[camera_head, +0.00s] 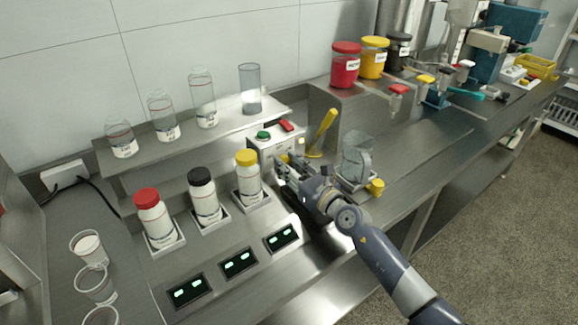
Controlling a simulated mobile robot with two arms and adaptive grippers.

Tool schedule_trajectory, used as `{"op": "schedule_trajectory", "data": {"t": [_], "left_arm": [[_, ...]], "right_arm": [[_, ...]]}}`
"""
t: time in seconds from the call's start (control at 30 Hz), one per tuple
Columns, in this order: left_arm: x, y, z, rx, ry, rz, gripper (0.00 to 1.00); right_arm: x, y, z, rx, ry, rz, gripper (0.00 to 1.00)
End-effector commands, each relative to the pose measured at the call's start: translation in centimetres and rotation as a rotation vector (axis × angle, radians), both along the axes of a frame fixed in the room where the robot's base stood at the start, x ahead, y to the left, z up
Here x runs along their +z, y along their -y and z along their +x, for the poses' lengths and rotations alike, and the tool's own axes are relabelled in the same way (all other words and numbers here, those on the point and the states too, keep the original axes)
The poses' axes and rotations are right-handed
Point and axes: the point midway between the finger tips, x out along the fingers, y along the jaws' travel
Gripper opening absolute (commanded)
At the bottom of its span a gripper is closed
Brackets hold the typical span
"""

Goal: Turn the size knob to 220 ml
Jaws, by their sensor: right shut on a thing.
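A small control box (255,149) with a green button (263,135) and a red switch (286,125) on top stands at the middle of the bench. My right gripper (283,165) reaches in from the lower right and is shut at the box's front face, on what appears to be the size knob. The gripper covers the knob, so its pointer and setting cannot be read. My left gripper is not in view.
Bottles with red (146,196), black (199,174) and yellow (246,157) caps stand left of the box. A yellow lever (323,130) and a clear jug (357,157) are close on the right. Digital displays (239,262) lie in front.

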Motion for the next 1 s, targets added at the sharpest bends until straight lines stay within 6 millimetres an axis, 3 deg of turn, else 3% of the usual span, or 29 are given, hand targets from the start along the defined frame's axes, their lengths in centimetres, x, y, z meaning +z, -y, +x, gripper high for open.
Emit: {"op": "schedule_trajectory", "data": {"t": [0.37, 1.0], "left_arm": [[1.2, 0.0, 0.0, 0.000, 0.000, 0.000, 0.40], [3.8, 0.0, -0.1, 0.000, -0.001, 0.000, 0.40]], "right_arm": [[0.2, 0.0, 0.0, -0.002, -0.114, 0.155, 0.04], [0.1, 0.0, 0.0, -0.002, -0.455, 0.625, 0.04]]}}
